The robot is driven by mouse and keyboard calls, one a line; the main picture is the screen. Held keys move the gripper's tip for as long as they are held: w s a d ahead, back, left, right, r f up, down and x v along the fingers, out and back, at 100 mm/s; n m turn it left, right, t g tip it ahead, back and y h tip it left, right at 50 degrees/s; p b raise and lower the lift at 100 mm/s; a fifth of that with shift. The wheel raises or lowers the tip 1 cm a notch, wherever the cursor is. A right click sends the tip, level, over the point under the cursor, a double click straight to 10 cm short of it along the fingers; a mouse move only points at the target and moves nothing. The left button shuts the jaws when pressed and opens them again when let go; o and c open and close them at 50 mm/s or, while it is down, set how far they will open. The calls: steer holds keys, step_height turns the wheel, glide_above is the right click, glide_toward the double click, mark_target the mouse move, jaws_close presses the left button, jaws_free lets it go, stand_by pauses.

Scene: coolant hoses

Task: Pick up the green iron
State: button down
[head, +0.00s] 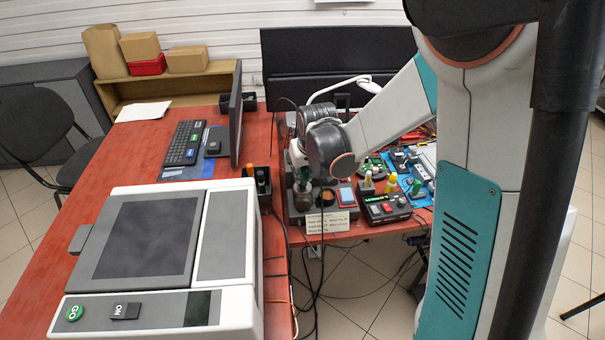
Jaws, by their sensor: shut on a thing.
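The green iron (304,178) stands near upright at the left end of the small work table, just under my wrist. Only a short green stretch of its handle shows; its lower end is at a dark round holder and its top is hidden by my gripper. My gripper (300,163) points down from my arm at this spot, closed around the top of the green handle. The fingers are small and partly hidden by my wrist, and I cannot tell whether the iron is clear of the holder.
A monitor (236,115) and a large white machine (160,260) stand to the left.

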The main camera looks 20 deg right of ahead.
step_height(320, 180, up, 19)
steer(key=p, duration=0.6)
steer(key=shift+r, duration=0.2)
